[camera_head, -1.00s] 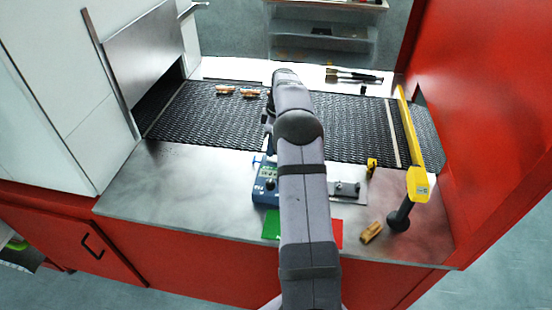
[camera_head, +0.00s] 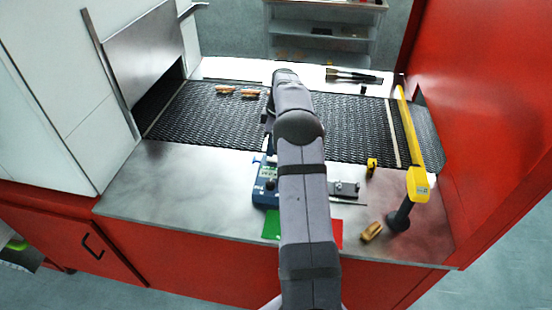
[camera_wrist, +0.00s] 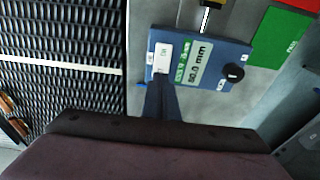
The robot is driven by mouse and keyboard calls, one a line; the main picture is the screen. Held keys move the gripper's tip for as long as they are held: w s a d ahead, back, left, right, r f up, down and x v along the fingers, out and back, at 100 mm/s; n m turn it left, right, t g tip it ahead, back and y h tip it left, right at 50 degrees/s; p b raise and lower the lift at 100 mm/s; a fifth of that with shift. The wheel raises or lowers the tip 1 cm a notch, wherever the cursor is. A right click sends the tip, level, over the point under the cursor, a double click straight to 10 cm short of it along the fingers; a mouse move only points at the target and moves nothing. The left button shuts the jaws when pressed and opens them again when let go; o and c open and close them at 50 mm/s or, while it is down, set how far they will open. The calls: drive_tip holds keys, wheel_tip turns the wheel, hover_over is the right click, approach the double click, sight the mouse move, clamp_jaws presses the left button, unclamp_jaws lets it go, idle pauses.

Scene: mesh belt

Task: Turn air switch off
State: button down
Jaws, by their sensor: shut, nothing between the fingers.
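A blue control box (camera_head: 264,186) sits on the metal counter in the head view, partly hidden behind my arm. In the wrist view the blue box (camera_wrist: 205,37) shows a white switch (camera_wrist: 163,57) with small lettering, a green-and-white label and a black knob (camera_wrist: 234,72). My gripper (camera_wrist: 160,82) is shut and empty, its fingertips at the lower edge of the white switch in the picture. I cannot tell whether they touch it.
A black mesh belt (camera_head: 210,112) runs behind the counter. A yellow bar (camera_head: 419,180) on a dark post stands at the right. A green card (camera_head: 271,224), a red card (camera_head: 337,234) and a tan block (camera_head: 371,231) lie near the front. The counter's left part is clear.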

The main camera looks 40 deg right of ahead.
drive_tip(key=shift+f+b, duration=0.45)
drive_tip(key=shift+f, duration=0.35)
idle(0.5)
drive_tip(key=shift+r, duration=0.15)
wheel_tip(320, 180, up, 7)
drive_tip(key=p, duration=0.6)
idle(0.6)
